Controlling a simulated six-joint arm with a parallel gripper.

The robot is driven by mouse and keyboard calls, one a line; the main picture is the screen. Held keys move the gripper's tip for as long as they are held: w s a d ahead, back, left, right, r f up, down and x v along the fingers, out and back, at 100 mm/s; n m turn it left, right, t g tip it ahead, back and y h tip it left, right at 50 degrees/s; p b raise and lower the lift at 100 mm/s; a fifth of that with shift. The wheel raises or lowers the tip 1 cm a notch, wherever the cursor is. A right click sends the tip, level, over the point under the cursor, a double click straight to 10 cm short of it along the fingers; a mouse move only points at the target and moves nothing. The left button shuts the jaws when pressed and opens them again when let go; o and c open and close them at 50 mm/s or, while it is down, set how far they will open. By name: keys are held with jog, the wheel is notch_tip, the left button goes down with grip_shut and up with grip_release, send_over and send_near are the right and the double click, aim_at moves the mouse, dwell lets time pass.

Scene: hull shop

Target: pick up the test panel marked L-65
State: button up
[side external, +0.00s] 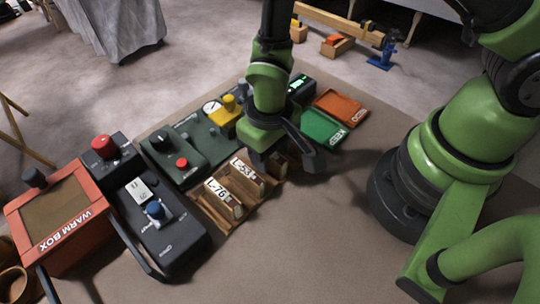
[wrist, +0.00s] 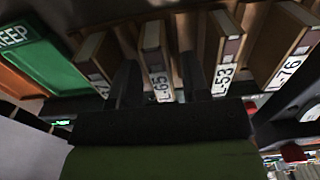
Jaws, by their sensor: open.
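The test panel marked L-65 (wrist: 156,62) stands on edge in the row of panels in the wrist view, its white label facing the camera. My gripper (wrist: 157,85) is open, with one dark finger on each side of this panel; whether either finger touches it I cannot tell. In the side view my gripper (side external: 286,160) is down at the rack's right part and hides most of L-65. Panels L-53 (wrist: 226,50) and L-76 (wrist: 288,48) stand to its right in the wrist view. Another panel (wrist: 97,62), its label partly hidden, stands to its left.
The wooden rack (side external: 212,212) stands on a brown bench top. A green tray (side external: 323,128) and an orange tray (side external: 340,105) lie behind it to the right. Control boxes (side external: 182,150) and the orange warm box (side external: 60,212) stand left. The front bench is clear.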

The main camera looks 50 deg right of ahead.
grip_shut()
jog(key=shift+r, duration=3.5)
